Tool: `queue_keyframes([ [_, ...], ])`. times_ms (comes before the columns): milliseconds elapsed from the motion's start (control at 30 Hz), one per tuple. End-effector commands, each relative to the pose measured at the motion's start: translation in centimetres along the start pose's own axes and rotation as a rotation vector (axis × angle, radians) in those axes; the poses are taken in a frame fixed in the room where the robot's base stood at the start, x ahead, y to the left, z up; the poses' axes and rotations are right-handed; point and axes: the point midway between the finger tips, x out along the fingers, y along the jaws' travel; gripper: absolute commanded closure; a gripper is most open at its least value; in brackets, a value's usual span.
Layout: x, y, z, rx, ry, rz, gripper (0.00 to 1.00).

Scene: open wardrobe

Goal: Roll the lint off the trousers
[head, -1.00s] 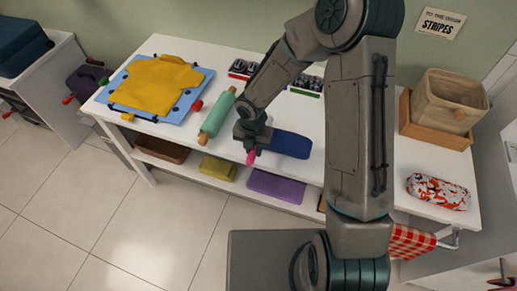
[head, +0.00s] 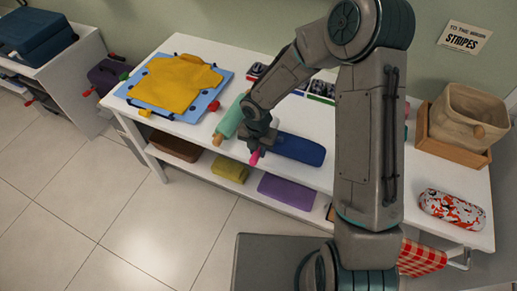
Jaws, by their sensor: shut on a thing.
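A dark blue folded cloth (head: 300,149), which looks like the trousers, lies flat near the front edge of the white table. My gripper (head: 258,146) is just left of it, pointing down close to the table's front edge. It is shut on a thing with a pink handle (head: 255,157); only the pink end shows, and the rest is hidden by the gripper. I cannot tell whether the held thing touches the blue cloth. No lint can be made out at this size.
A green roller with wooden ends (head: 230,119) lies left of my gripper. A yellow garment (head: 178,82) lies on a blue board at the left. Dark items in small trays are behind.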

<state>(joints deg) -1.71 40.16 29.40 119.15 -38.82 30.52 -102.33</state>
Motion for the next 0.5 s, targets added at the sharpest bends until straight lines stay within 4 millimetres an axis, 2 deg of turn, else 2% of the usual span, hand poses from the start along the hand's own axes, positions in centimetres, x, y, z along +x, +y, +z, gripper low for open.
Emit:
queue_keyframes([
  [500,-5.1,0.0,0.0,-0.001,-0.001,0.0,1.0],
])
